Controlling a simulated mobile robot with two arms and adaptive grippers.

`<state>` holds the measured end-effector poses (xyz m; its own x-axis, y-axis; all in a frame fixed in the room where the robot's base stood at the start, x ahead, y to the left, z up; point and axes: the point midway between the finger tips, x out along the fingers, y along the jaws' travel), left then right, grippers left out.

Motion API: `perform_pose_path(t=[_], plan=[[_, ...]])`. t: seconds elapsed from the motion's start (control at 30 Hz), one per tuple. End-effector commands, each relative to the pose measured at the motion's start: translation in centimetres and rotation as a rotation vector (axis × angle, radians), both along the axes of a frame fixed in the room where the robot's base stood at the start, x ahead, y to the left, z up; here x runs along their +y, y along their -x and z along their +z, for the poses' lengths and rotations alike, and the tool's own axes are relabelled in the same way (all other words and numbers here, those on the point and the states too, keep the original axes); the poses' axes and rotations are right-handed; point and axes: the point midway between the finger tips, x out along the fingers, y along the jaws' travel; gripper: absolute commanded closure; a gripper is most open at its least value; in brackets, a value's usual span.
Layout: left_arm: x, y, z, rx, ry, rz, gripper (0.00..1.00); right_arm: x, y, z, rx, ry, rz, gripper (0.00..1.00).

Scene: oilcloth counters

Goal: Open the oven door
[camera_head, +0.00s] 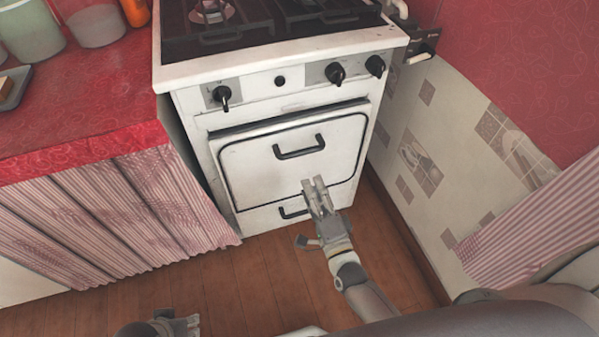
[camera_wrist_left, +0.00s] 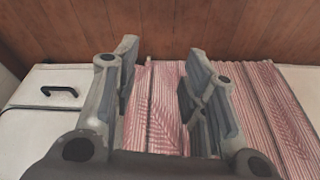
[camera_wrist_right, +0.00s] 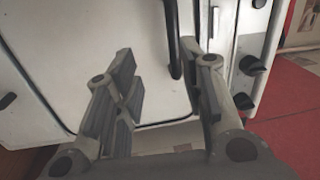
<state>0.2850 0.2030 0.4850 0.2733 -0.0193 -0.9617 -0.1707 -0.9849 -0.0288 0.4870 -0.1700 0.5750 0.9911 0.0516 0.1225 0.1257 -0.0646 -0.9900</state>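The white oven door (camera_head: 260,165) has a dark outline and looks shut on the front of the white stove. Its black bar handle (camera_head: 299,147) is near its top. My right gripper (camera_head: 315,182) is open and empty, just below that handle in the head view. In the right wrist view, the dark handle (camera_wrist_right: 174,45) shows beyond the gap between the open fingers (camera_wrist_right: 165,62); I see no contact. My left gripper (camera_head: 190,322) is low at the bottom edge of the head view. Its fingers are apart and empty in the left wrist view (camera_wrist_left: 160,55).
A lower drawer with a black handle (camera_head: 293,212) is under the door. Black knobs (camera_head: 335,72) line the stove front. A red counter (camera_head: 90,95) with a striped curtain (camera_head: 110,215) stands left, a tiled wall (camera_head: 420,150) right. Wooden floor (camera_head: 270,280) lies in front.

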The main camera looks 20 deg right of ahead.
Motion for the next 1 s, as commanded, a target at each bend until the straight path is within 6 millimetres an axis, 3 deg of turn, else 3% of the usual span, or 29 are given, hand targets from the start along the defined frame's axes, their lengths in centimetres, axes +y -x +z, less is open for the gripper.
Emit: perform_pose_path(t=[0.27,0.7,1.0], plan=[[0.1,0.2,1.1,-0.01,0.0,0.001,0.6,-0.3,-1.1,1.6,-0.065,-0.079,-0.008,0.63],[0.2,0.9,3.8,-0.025,0.001,0.003,0.6,0.0,-8.8,2.9,-0.064,-0.076,-0.008,0.63],[0.3,1.2,4.9,-0.031,0.001,0.003,0.6,0.1,-10.8,3.3,-0.06,-0.075,-0.007,0.63]])
